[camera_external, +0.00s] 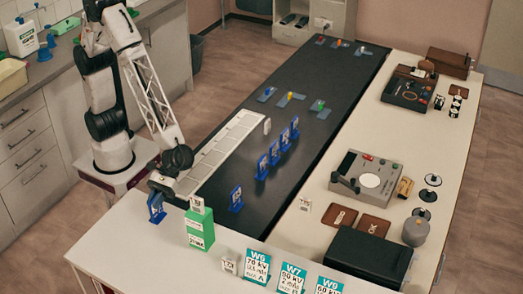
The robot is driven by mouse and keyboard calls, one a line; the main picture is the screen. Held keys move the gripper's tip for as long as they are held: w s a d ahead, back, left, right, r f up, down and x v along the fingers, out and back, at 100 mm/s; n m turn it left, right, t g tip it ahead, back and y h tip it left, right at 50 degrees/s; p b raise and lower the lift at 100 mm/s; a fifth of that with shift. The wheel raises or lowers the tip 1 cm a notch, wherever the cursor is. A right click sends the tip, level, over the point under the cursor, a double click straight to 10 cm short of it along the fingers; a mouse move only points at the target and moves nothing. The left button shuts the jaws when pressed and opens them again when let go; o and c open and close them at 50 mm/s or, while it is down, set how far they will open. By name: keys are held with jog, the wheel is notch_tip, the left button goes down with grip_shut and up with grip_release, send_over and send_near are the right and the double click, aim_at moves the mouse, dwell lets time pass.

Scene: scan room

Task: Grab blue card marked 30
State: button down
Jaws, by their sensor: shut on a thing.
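My gripper (159,193) is at the near left corner of the black mat, low over the table. It is shut on a blue card (156,208), which stands roughly upright below the fingers. The marking on this card is too small to read, and the fingers hide its top. Another blue card (236,199) stands alone on the black mat to the right. Several more blue cards (274,154) stand in a diagonal row farther back. Their numbers are not legible.
A green box (200,230) with a white tag stands right of the held card. White-and-teal cards (291,278) line the near edge. A row of pale tiles (215,152) lies along the mat's left side. The mat's near middle is clear.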

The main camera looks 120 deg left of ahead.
jog(key=shift+r, duration=0.1)
jog(key=shift+r, duration=0.75)
notch_tip(320, 180, up, 2)
jog(key=s+a+r, duration=0.1)
jog(key=s+a, duration=0.7)
jog(key=s, duration=0.5)
jog(key=shift+s+r, duration=0.2)
jog(key=shift+s, duration=0.2)
